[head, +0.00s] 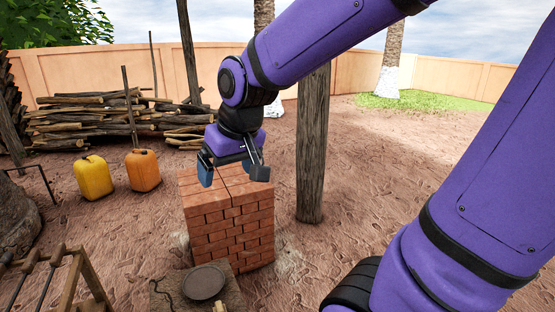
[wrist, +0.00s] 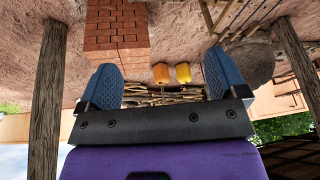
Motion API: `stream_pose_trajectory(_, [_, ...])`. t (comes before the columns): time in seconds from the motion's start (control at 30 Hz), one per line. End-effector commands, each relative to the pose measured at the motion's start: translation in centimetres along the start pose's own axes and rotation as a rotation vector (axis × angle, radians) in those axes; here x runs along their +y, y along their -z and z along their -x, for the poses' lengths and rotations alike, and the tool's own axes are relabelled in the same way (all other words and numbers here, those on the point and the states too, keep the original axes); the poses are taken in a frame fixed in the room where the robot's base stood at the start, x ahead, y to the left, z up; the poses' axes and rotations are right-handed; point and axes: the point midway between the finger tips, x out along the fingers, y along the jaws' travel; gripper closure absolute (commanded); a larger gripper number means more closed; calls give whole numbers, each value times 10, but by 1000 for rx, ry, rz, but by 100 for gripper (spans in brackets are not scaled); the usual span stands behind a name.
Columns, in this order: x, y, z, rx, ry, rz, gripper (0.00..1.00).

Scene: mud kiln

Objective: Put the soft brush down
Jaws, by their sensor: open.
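My gripper (head: 233,172) is open above the top of the brick stack (head: 230,228) in the head view. In the wrist view my gripper (wrist: 163,85) shows its two blue pads spread wide with nothing between them. The brick stack (wrist: 116,30) also shows in the wrist view, beyond the left finger. I cannot make out the soft brush in either view.
A yellow jerrycan (head: 93,177) and an orange jerrycan (head: 143,169) stand to the left, before a firewood pile (head: 90,120). A wooden post (head: 312,150) rises right of the bricks. A round dark plate (head: 204,282) lies in front. Open ground lies at right.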

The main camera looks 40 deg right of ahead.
Motion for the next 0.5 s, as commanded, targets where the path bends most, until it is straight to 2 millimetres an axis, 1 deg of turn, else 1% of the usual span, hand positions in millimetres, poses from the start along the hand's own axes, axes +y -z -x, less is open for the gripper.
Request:
stream_pose_trajectory(0.03, [2, -9, 15, 20, -4, 6, 9])
stream_pose_trajectory(0.2, [10, -42, 54, 59, -21, 29, 9])
stream_pose_trajectory(0.33, [15, -66, 74, 81, -34, 40, 9])
stream_pose_trajectory(0.5, [19, -85, 87, 96, -46, 48, 9])
